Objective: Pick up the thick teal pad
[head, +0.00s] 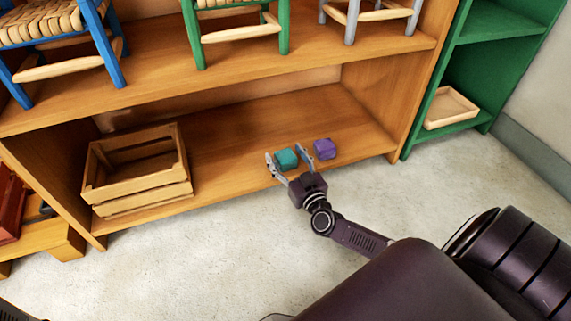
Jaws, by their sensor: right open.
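The thick teal pad (286,159) lies on the lower board of the wooden shelf (235,128), near its front edge. My right gripper (287,155) is open, with one finger at the left of the pad and the other at its right. I cannot tell whether either finger touches the pad. A purple pad (324,149) lies just right of the right finger. My left gripper is not in view.
A slatted wooden crate (136,196) stands on the same board at the left. Chairs, one blue (111,58) and one green (193,38), stand on the board above. A green shelf (480,75) at the right holds a shallow tray (450,122). The board between crate and teal pad is clear.

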